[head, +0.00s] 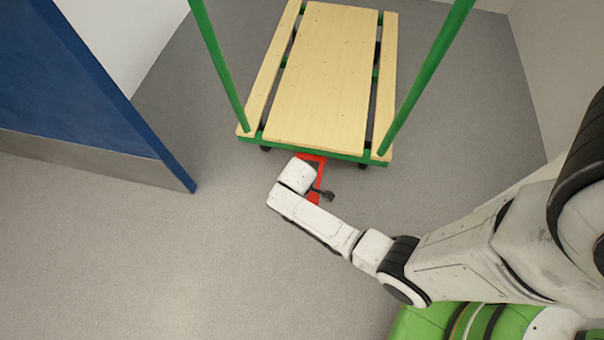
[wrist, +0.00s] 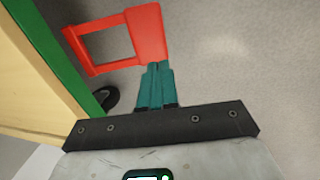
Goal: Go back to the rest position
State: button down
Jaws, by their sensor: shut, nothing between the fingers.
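My gripper (wrist: 158,66) shows in the wrist view with its two teal fingers together and empty. Its tips lie in front of or against the lower edge of a red bracket (wrist: 151,32); I cannot tell if they touch. The bracket has a rectangular opening to the left of the fingertips. In the head view my white wrist is by the near end of the cart, partly covering the red bracket (head: 320,172). The fingers are not clearly visible there.
A cart with a wooden deck (head: 325,75) and green posts stands ahead, close beyond my wrist. A blue panel (head: 80,95) with a grey lower edge stands at left. Grey floor (head: 150,250) is clear at the near left.

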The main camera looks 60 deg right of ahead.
jog(key=shift+a+r, duration=0.2)
jog(key=shift+r, duration=0.45)
jog(key=s+a+r+m+y, duration=0.1)
jog(key=s+a+r, duration=0.1)
jog(key=s+r, duration=0.35)
jog(key=s+a+r+m, duration=0.2)
jog(key=s+r, duration=0.1)
jog(key=r, duration=0.6)
jog(key=s+a+r+m+y, duration=0.1)
jog(key=s+a+r, duration=0.1)
jog(key=s+r, duration=0.35)
notch_tip(320, 180, up, 29)
jog(key=w+p, duration=0.2)
jog(key=p, duration=2.5)
jog(key=shift+f+p, duration=0.15)
jog(key=shift+p, duration=0.15)
jog(key=shift+d, duration=0.1)
